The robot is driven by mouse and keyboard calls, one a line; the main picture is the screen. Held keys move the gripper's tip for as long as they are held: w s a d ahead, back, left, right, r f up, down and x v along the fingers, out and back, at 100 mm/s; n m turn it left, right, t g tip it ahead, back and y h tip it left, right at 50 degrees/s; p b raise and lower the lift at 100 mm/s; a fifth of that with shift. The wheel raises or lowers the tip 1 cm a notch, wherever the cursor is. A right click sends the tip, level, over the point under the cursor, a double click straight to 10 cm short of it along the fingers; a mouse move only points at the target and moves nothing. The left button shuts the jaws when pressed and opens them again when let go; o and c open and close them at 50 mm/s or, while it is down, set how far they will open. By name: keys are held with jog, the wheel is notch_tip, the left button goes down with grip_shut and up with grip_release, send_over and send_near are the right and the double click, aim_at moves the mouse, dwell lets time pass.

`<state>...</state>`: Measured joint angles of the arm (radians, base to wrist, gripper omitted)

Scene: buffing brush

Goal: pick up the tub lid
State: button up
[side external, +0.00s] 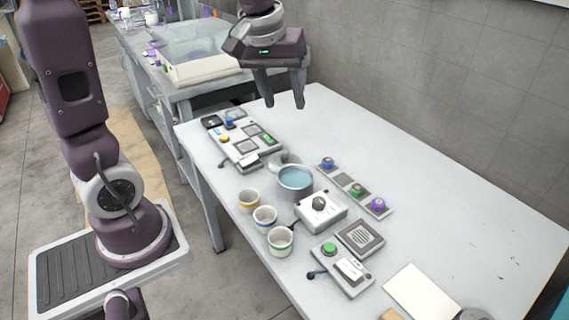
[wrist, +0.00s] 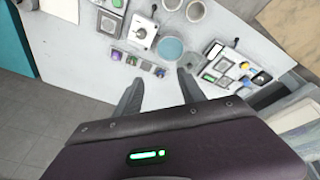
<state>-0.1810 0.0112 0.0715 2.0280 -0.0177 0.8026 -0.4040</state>
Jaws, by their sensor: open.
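A round grey tub (side external: 295,189) stands mid-table, with a flat teal-blue round top (side external: 296,177). I cannot tell whether this top is the tub lid or the tub's contents; no separate lid is clearly visible. The teal top also shows in the wrist view (wrist: 171,47), just beyond my fingertips. My gripper (side external: 285,104) is open and empty, pointing down high above the back part of the table.
Several cups (side external: 265,217) stand in front of the tub. A white box with a grey knob (side external: 320,206) and a strip of coloured knobs (side external: 356,189) are close on its right. A panel with switches (side external: 246,142) lies to its left. The table's back right is clear.

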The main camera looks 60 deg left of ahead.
jog(key=w+a+f+n+g, duration=0.1)
jog(key=w+a+f+n, duration=0.2)
jog(key=w+a+f, duration=0.25)
jog(key=n+g, duration=0.2)
jog(key=n, duration=0.3)
send_over(284, 156)
jog(key=shift+y, duration=0.3)
jog(key=f, duration=1.8)
jog(key=shift+s, duration=0.3)
jog(key=f, duration=0.6)
jog(key=shift+w+f, duration=0.2)
jog(key=shift+w, duration=0.15)
jog(key=shift+c, duration=0.5)
grip_shut()
